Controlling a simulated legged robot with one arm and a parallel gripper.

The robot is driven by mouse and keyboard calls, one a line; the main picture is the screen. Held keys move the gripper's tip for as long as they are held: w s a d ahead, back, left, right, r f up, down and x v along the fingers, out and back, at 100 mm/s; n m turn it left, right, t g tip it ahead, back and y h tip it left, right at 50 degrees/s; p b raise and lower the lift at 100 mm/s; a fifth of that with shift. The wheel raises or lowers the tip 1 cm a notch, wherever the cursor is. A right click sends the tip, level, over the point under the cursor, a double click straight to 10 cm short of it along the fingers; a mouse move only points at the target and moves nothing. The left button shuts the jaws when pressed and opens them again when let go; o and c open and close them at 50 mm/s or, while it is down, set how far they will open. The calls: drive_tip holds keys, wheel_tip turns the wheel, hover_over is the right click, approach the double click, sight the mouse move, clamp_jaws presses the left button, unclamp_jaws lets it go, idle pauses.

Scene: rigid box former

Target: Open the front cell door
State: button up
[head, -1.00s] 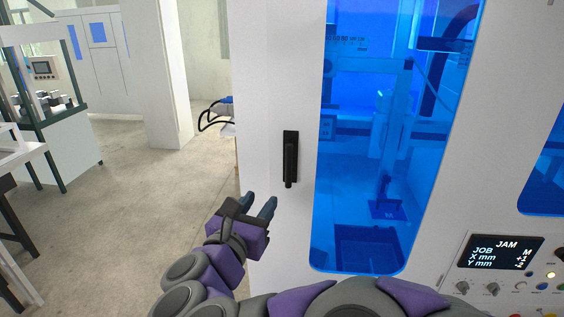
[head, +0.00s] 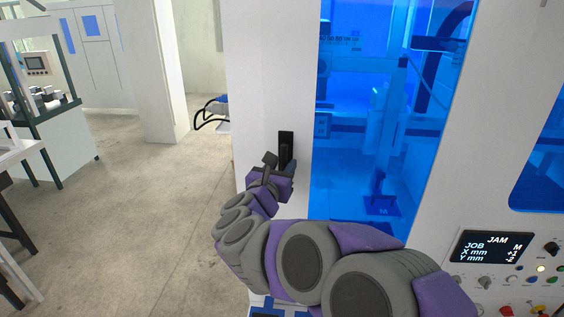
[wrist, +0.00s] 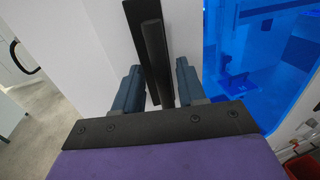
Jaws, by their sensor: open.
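The front cell door (head: 268,75) is a white panel with a blue-tinted window (head: 350,110), and it looks closed. Its black upright handle (head: 286,142) sits on the white frame left of the window. My gripper (head: 279,163) is at the lower part of the handle and hides its bottom end in the head view. In the wrist view, the handle (wrist: 155,55) runs down between the two open blue-grey fingers of my gripper (wrist: 158,85). Gaps show on both sides of the handle; I cannot tell if a finger touches it.
Dark cables (head: 210,112) stick out behind the machine's left edge. The floor (head: 155,190) to the left is clear, with a workstation (head: 45,130) further left.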

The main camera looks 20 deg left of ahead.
drive_tip(key=shift+w+d, duration=0.15)
drive_tip(key=shift+w, duration=0.4)
clamp_jaws()
